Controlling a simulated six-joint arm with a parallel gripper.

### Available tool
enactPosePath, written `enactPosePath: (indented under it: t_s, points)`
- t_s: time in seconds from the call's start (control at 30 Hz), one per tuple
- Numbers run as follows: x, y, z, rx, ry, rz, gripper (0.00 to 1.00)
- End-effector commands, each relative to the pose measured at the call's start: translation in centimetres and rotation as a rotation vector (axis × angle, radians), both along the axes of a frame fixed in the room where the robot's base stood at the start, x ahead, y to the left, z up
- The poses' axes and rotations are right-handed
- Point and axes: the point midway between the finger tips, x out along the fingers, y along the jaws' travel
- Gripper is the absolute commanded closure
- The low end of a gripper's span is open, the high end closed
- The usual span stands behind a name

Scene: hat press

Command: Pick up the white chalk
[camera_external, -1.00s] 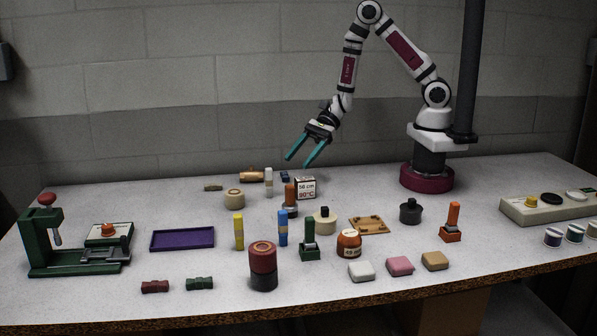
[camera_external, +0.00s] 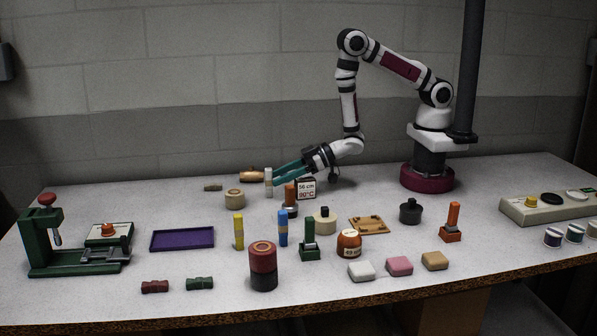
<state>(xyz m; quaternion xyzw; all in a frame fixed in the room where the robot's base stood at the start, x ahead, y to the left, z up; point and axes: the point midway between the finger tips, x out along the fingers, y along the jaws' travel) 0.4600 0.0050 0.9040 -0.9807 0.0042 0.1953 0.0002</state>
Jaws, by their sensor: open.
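The white chalk (camera_external: 268,182) stands upright towards the back of the table, left of the white label block. My gripper (camera_external: 276,178) is low over the table, with its teal fingers open and pointing left. The fingertips are right at the chalk's right side in the picture. I cannot tell whether the chalk is between them or just beyond the tips. A yellow chalk (camera_external: 238,232) and a blue chalk (camera_external: 283,228) stand upright nearer the front.
A white label block (camera_external: 306,189) and an orange-brown handled tool (camera_external: 290,196) stand just below my gripper in the picture. A wooden roll (camera_external: 251,176) lies behind the chalk, and a round tan block (camera_external: 234,198) sits left of it. A purple tray (camera_external: 182,239) is farther left.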

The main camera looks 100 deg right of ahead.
Motion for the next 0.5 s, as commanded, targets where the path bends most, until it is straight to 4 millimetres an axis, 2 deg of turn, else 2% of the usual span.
enactPosePath:
  t_s: [0.1, 0.2, 0.43, 0.5]
  points:
    - [2.4, 0.0, -0.9, 0.000, -0.002, 0.001, 0.40]
    - [3.6, -0.1, -1.5, 0.000, 0.000, 0.000, 0.40]
    - [3.9, 0.0, -1.5, 0.000, 0.000, 0.001, 0.40]
    - [3.9, 0.0, -1.5, 0.000, 0.000, 0.001, 0.52]
